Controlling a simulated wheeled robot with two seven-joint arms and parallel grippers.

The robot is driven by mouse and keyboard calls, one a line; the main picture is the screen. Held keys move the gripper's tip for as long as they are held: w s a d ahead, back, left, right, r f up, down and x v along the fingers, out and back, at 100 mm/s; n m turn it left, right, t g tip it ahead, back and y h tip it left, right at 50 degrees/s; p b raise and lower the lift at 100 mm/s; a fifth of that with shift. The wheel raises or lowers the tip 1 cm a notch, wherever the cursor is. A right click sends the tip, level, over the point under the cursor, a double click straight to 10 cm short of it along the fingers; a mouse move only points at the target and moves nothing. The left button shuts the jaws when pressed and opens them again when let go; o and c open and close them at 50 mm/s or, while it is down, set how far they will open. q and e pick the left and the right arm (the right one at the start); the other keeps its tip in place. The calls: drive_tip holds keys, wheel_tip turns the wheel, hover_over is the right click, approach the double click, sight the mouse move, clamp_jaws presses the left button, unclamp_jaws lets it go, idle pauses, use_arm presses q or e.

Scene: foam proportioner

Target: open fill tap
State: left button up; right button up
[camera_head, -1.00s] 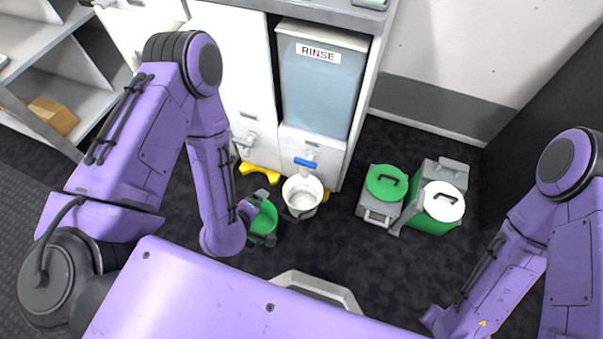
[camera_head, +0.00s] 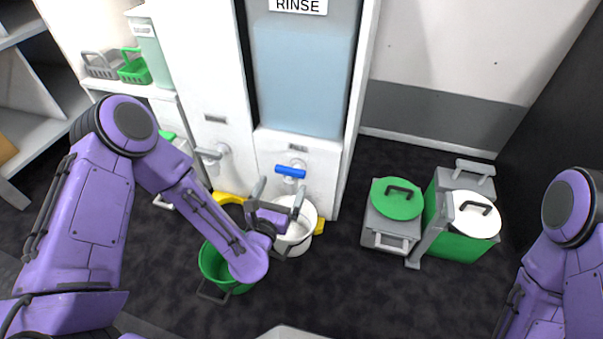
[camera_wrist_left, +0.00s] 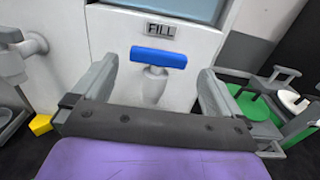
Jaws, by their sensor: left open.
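The fill tap (camera_head: 291,171) has a blue bar handle and a white spout on the white cabinet front, below the grey-blue RINSE tank. In the left wrist view the handle (camera_wrist_left: 158,57) lies crosswise under a FILL label. My left gripper (camera_head: 280,192) is open and empty, just in front of and below the tap in the head view. In the left wrist view its two fingers (camera_wrist_left: 157,72) flank the tap on either side, and I see no contact. Whether the handle lies between the fingertips in depth is unclear. My right gripper is out of view.
A white bucket (camera_head: 308,225) stands below the tap, partly hidden by my gripper. A green bucket (camera_head: 213,264) stands left of it. Another tap (camera_head: 212,154) is on the left cabinet. Green-lidded (camera_head: 397,203) and white-lidded (camera_head: 470,222) containers stand right. Floor between is clear.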

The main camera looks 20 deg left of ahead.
sight(289, 173)
use_arm(q)
drive_tip(key=shift+w+f, duration=0.15)
drive_tip(key=shift+w, duration=1.1)
drive_tip(key=w+b, duration=0.1)
drive_tip(key=w, duration=0.3)
drive_tip(key=shift+w+d+b, duration=0.15)
drive_tip(key=shift+b, duration=0.25)
drive_tip(key=shift+w, duration=0.4)
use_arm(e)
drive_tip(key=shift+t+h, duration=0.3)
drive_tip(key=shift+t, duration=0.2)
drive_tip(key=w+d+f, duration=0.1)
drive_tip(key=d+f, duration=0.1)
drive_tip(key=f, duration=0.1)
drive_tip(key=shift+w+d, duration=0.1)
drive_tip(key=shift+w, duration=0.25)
use_arm(q)
drive_tip(key=c, duration=0.7)
drive_tip(key=shift+o, duration=0.2)
